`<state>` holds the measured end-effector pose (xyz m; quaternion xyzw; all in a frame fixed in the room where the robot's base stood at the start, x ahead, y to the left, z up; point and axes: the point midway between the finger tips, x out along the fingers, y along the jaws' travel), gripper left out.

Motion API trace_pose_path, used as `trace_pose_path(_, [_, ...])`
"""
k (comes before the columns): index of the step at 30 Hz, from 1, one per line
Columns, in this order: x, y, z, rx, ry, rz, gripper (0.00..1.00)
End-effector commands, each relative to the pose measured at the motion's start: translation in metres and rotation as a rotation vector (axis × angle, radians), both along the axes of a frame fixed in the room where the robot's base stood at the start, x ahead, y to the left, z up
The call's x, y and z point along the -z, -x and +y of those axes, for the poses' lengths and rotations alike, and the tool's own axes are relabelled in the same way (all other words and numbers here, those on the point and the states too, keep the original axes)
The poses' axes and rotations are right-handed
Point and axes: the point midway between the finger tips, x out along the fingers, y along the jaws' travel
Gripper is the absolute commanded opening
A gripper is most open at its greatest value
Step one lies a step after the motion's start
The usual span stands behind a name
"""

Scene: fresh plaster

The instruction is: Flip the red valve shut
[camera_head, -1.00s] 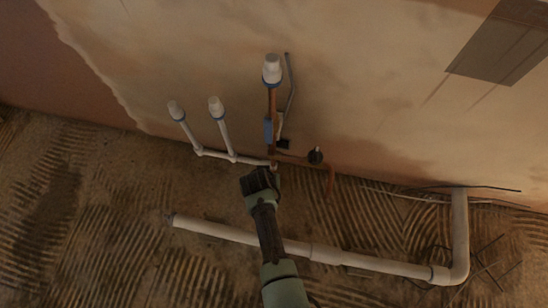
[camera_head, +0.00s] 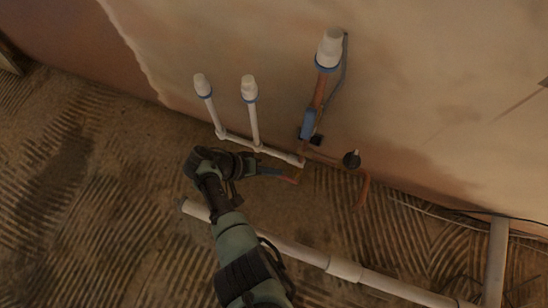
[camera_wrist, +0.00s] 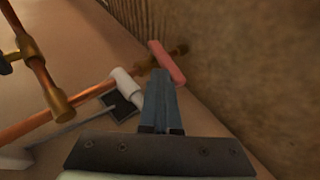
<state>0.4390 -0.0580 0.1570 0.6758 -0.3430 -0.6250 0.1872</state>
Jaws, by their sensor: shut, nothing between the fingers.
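The red valve handle (camera_wrist: 167,63) is a short bar on a brass valve body (camera_wrist: 180,49), close to the rough floor in the wrist view. My gripper (camera_wrist: 159,76) is shut and empty. Its fingertips are right at the handle's near side; I cannot tell whether they touch it. In the head view my gripper (camera_head: 281,172) points right, low by the wall, near the end of the white pipe run. A small reddish bit (camera_head: 292,180) shows at its tips, too small to make out clearly.
Copper pipes (camera_wrist: 95,92) with a white fitting (camera_wrist: 126,84) lie left of my fingers. White capped pipes (camera_head: 251,105) and a capped copper pipe (camera_head: 319,92) rise along the wall. A thick white pipe (camera_head: 345,270) lies on the ridged floor.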

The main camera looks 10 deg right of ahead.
Motion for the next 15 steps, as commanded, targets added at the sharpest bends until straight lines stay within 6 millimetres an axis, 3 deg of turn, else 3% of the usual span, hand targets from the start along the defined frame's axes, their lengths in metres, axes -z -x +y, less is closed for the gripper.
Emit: trace_pose_path(15, [0.019,-0.001,0.004,-0.003,-0.004,-0.002,0.00])
